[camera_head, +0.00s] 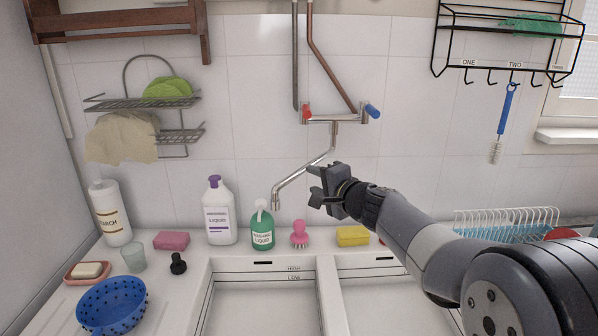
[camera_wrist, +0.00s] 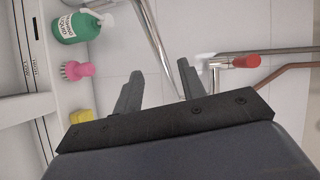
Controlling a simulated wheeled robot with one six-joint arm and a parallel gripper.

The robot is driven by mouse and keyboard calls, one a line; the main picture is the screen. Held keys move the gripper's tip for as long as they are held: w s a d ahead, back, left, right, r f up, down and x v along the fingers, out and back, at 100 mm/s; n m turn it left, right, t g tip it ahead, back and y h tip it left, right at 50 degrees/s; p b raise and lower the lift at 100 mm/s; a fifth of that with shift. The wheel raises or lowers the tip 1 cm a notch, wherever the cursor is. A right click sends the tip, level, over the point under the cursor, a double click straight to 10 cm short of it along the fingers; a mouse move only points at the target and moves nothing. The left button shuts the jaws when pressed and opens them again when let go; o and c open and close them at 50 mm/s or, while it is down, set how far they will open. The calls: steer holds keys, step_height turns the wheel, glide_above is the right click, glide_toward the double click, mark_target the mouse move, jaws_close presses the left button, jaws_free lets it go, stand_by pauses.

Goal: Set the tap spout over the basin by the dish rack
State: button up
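The chrome tap spout (camera_head: 305,167) hangs from the wall tap and slants down to the left. Its outlet (camera_head: 276,201) is above the left basin side. The left basin (camera_head: 265,308) and right basin (camera_head: 392,305) lie side by side; the right one is nearer the white dish rack (camera_head: 507,219). My gripper (camera_head: 315,185) is open, just right of and below the spout's middle. In the wrist view, the spout (camera_wrist: 152,32) runs between the open fingertips of my gripper (camera_wrist: 160,68), nearer one finger. I cannot tell whether it touches.
A green washing liquid bottle (camera_head: 262,230), a pink brush (camera_head: 300,235) and a yellow sponge (camera_head: 353,236) stand along the back ledge below the spout. The tap has a red handle (camera_head: 306,112) and a blue handle (camera_head: 372,111). A blue brush (camera_head: 507,110) hangs at right.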

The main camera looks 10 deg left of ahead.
mark_target(300, 175)
steer(key=p+x, duration=0.3)
steer(key=x, duration=0.6)
jaws_close()
stand_by(0.4)
